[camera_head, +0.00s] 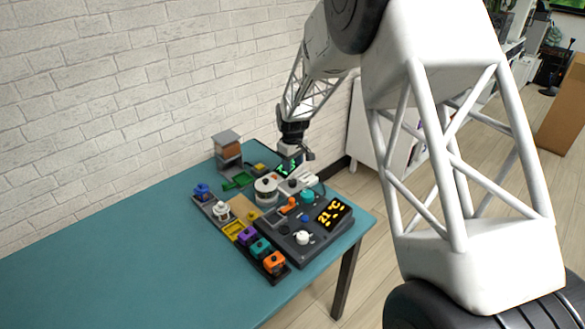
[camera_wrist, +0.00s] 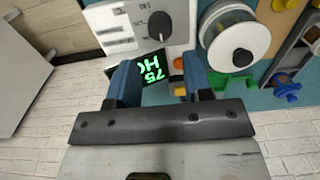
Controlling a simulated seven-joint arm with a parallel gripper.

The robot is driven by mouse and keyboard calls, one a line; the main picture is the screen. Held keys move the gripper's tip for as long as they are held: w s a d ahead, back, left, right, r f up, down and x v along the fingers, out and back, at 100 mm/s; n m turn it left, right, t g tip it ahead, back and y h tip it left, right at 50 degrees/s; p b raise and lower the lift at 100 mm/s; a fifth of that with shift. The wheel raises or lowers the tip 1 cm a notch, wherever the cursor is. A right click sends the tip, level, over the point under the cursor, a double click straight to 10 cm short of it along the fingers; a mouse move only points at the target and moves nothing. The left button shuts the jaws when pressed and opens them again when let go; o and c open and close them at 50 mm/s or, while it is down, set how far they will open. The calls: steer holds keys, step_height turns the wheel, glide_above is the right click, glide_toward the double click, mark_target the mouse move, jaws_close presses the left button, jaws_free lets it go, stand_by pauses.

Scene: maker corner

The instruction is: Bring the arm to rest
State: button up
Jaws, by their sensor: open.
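My gripper (camera_head: 297,155) hangs at the end of my arm, over the back right part of the teal table (camera_head: 120,240) in the head view. In the wrist view its two blue fingers are apart with nothing held between them (camera_wrist: 160,80). Beyond the fingertips are a dark display with green characters (camera_wrist: 145,72) and a white panel with a dark knob (camera_wrist: 160,26). I cannot tell whether the fingers touch anything. The gripper partly hides the devices behind it in the head view.
A dark control box with an orange display (camera_head: 333,214) stands at the table's right side. A rack with colored blocks (camera_head: 262,247) lies beside it. The table's left is clear; a brick wall (camera_head: 90,90) stands behind.

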steer(key=shift+r, duration=0.15)
steer(key=s+d+r+m+t, duration=0.1)
steer(key=s+d+r+m, duration=0.1)
steer(key=s+d+r, duration=0.7)
steer(key=s+d+r+m, duration=0.2)
steer(key=s+d+r, duration=0.2)
steer(key=s+r, duration=0.8)
steer(key=s+d+r+m, duration=0.1)
steer(key=s+d, duration=0.3)
steer(key=s, duration=1)
steer(key=s+d+r+m+t, duration=0.1)
steer(key=s+d+m, duration=0.3)
steer(key=s, duration=1.1)
steer(key=shift+s+d+r+t, duration=0.25)
steer(key=shift+d+r+t, duration=0.05)
steer(key=shift+r, duration=0.15)
